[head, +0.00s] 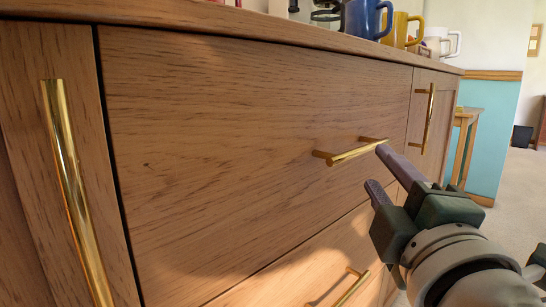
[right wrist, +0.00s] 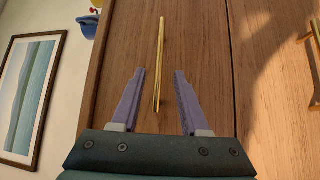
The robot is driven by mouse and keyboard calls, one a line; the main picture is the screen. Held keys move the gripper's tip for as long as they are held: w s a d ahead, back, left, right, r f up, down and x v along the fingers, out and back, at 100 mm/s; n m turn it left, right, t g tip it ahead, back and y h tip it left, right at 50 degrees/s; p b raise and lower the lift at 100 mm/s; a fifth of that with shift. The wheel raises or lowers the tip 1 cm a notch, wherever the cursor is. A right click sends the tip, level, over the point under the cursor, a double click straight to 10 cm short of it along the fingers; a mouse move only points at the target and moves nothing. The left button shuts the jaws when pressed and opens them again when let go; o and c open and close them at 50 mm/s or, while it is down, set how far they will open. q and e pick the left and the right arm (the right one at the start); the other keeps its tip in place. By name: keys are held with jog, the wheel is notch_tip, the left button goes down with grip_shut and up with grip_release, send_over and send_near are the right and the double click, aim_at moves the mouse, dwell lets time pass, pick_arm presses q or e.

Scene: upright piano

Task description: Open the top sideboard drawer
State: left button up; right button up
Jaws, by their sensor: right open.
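The top sideboard drawer (head: 230,130) has a wide wooden front and looks closed, flush with the frame. Its brass bar handle (head: 350,155) is horizontal. My right gripper (head: 377,168) is open near the handle's right end, with one purple finger level with the bar and the other below it. In the right wrist view the handle (right wrist: 160,62) runs between the two spread fingers of my right gripper (right wrist: 160,74), and neither finger visibly touches it. The depth gap between fingertips and handle is hard to judge. My left gripper is out of view.
A lower drawer handle (head: 352,287) sits beneath. Door handles stand upright at left (head: 75,190) and right (head: 428,117). Mugs, including a blue mug (head: 367,17) and a yellow mug (head: 400,30), stand on the sideboard top (head: 230,25). Open floor (head: 515,205) lies at right.

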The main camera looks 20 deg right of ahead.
aim_at(366, 152)
jog(key=x, duration=0.8)
jog(key=shift+c, duration=0.4)
grip_shut()
dwell(0.8)
